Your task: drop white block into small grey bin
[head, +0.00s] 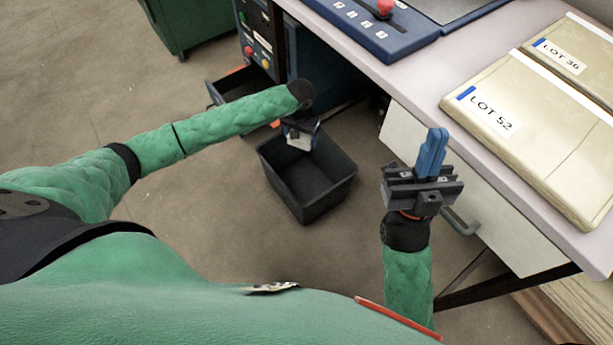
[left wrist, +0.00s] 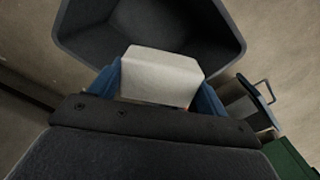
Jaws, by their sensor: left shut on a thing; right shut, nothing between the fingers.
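The white block (left wrist: 160,75) is held between the blue fingers of my left gripper (left wrist: 160,92) in the left wrist view. In the head view my left gripper (head: 300,136) and the white block (head: 299,141) show over the back part of the small grey bin (head: 341,191). The bin stands on the floor, and its open mouth also shows beyond the block in the left wrist view (left wrist: 80,45). The visible inside of the bin looks empty. My right gripper (head: 432,152) is shut and empty, its blue fingers pointing up beside the table edge.
A green bin (head: 198,22) stands at the back left. Open floor lies left of the grey bin.

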